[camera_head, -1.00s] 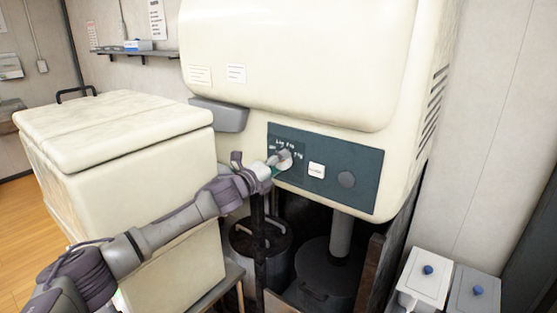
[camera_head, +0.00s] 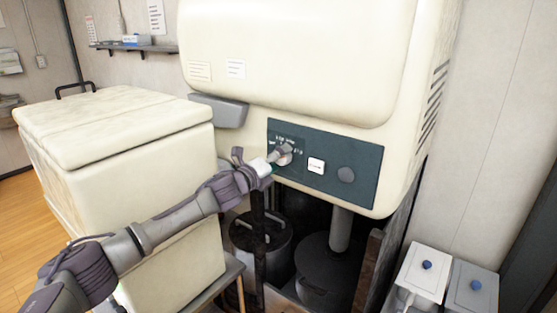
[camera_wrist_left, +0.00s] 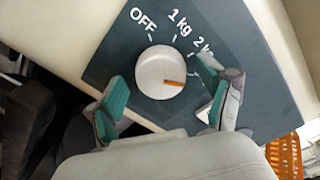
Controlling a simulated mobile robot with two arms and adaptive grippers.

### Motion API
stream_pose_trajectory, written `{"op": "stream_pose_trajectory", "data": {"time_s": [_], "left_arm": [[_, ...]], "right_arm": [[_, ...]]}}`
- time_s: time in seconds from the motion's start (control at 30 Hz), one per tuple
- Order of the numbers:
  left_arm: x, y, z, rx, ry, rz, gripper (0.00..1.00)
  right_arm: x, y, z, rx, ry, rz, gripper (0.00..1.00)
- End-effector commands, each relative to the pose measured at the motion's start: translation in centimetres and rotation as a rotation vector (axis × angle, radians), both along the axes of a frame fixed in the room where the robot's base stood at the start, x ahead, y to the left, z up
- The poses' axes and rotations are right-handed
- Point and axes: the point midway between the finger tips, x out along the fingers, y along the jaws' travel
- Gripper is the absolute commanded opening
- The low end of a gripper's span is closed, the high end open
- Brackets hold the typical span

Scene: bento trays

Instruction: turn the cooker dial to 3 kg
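The cooker dial (camera_head: 284,159) is a round knob at the left end of the dark control panel (camera_head: 325,188). In the left wrist view the white dial (camera_wrist_left: 158,68) faces me, with its orange mark pointing right and slightly down, past the "2 kg" label (camera_wrist_left: 203,46). "OFF" and "1 kg" are also readable; a 3 kg label cannot be seen, and the right-hand finger covers part of the panel there. My left gripper (camera_head: 273,157) is just in front of the dial. Its green-padded fingers (camera_wrist_left: 165,80) are spread on either side of the dial, apart from it. My right gripper is out of view.
A large cream chest (camera_head: 150,190) stands left, under my left arm. Dark pots (camera_head: 326,270) stand below the panel.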

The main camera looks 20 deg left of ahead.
Motion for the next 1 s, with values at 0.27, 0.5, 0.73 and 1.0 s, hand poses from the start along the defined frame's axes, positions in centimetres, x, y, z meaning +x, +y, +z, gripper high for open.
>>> {"op": "stream_pose_trajectory", "data": {"time_s": [0.27,0.5,0.73,1.0], "left_arm": [[-0.4,0.2,0.0,-0.002,-0.001,0.000,0.80],[-4.1,1.6,-0.2,0.001,0.002,0.001,0.80],[-8.6,3.2,-0.1,0.001,0.001,0.000,0.80],[-11.1,4.1,0.0,0.000,0.000,0.000,0.80]], "right_arm": [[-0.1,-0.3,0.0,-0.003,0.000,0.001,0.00],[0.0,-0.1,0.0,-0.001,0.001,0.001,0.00],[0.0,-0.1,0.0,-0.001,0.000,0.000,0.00],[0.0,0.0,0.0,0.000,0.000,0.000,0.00]]}}
